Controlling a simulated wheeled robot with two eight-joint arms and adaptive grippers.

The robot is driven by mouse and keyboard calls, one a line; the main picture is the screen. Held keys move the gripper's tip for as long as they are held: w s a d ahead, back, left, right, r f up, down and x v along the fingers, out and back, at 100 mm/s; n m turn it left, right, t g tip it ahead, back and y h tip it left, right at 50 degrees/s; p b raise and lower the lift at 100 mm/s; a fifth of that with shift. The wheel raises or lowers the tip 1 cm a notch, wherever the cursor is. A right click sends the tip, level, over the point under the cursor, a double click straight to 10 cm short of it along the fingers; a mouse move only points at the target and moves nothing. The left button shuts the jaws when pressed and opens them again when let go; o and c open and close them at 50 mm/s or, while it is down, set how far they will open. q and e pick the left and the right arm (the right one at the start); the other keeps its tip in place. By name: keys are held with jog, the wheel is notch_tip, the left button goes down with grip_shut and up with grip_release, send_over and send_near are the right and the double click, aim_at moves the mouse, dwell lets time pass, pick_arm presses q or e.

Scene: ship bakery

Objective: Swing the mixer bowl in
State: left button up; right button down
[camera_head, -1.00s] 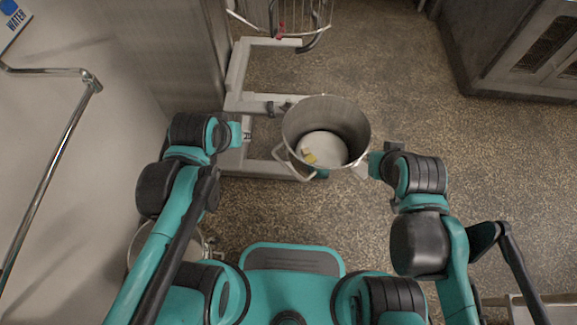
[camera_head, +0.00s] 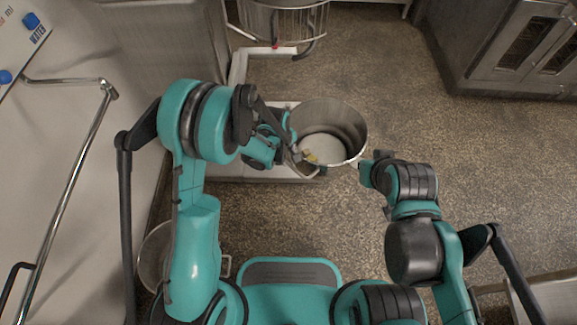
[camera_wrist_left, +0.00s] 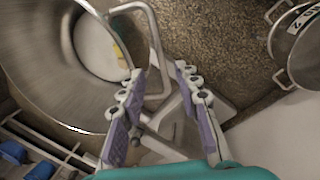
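The steel mixer bowl (camera_head: 345,118) stands in front of the mixer, with a white mass and a yellow piece inside. Its left handle (camera_wrist_left: 163,65) is a bent pale bar on the bowl's near-left side. My left gripper (camera_head: 298,158) is at this handle. In the left wrist view my left gripper (camera_wrist_left: 158,80) is open, its purple-padded fingers apart with the handle bar reaching between them. My right gripper (camera_head: 362,166) is at the bowl's right side by the other handle; its fingers are too small and hidden to tell. The mixer's wire guard (camera_head: 290,20) is above the bowl in the picture.
The pale mixer base (camera_head: 238,75) lies on the floor left of and behind the bowl. Another steel pot (camera_head: 152,255) stands at the lower left, partly behind my left arm. An oven (camera_head: 525,50) stands at the far right. Floor between is clear.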

aim_at(291, 166)
pick_arm(q)
jog(key=f+b, duration=0.1)
jog(key=f, duration=0.1)
jog(key=f+b, duration=0.1)
jog(key=f, duration=0.2)
jog(key=w+d+f+b, duration=0.1)
jog(key=f, duration=0.2)
jog(key=shift+r, duration=0.1)
grip_shut()
